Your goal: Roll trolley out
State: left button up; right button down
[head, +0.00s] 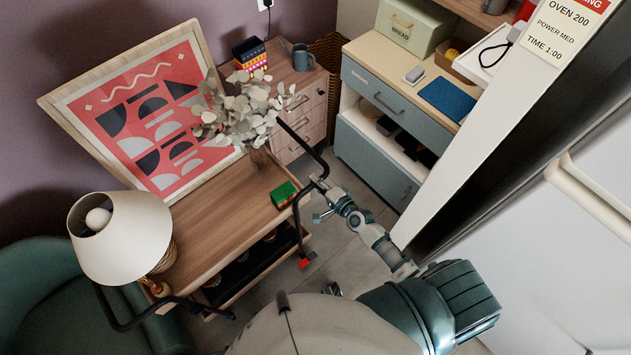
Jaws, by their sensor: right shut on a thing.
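The trolley (225,232) has a wooden top, a lower shelf and black tube handles at both ends. Its right-end black handle (312,152) rises beside the top. My right gripper (319,186) is shut on this handle; the fingers partly hide the tube. A lamp with a cream shade (122,238), a framed red print (150,120), a leafy plant (243,112) and a small green box (284,194) are on or against the trolley top. A red caster part (306,261) shows at its lower right corner. My left gripper is not in view.
A wooden drawer unit (305,97) stands behind the trolley's right end, and a blue-grey drawer cabinet (385,105) is to the right. A green armchair (50,300) is at the left. Bare tiled floor (350,255) lies between trolley and cabinet.

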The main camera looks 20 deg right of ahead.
jog(key=c, duration=1.1)
grip_release()
jog(key=shift+s+f, duration=0.35)
jog(key=shift+f, duration=0.1)
jog(key=shift+o, duration=0.3)
jog(key=shift+d+r, duration=0.15)
jog(key=shift+r, duration=0.1)
jog(key=v, duration=1.2)
jog(key=shift+f, duration=0.1)
